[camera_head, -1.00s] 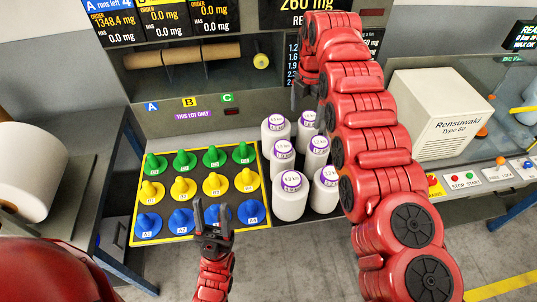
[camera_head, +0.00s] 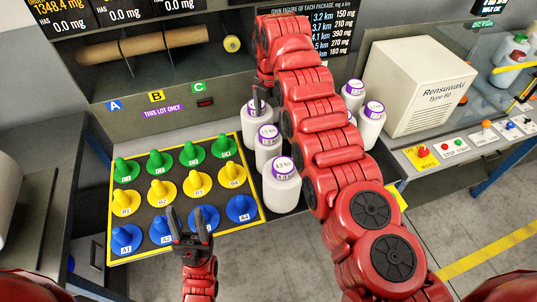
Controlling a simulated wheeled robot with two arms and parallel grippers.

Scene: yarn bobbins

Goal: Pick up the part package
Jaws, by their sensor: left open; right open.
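Several white bottle-shaped packages with purple labels stand upright in the dark tray. On the left are a back package (camera_head: 257,118), a middle package (camera_head: 267,155) and a front package (camera_head: 282,190). More show right of my arm, including one package (camera_head: 371,128). Most labels are too small to read, so I cannot tell which is the part package. My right gripper (camera_head: 260,100) is open, just above or beside the back left package; contact is unclear and my arm hides part of it. My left gripper (camera_head: 188,221) is open and empty over the blue cones.
A yellow-edged board (camera_head: 113,212) holds rows of green, yellow and blue cones. A beige Rensuwaki machine (camera_head: 420,85) stands at the right, with a button panel (camera_head: 445,150) in front. Lit order screens (camera_head: 125,22) hang at the back.

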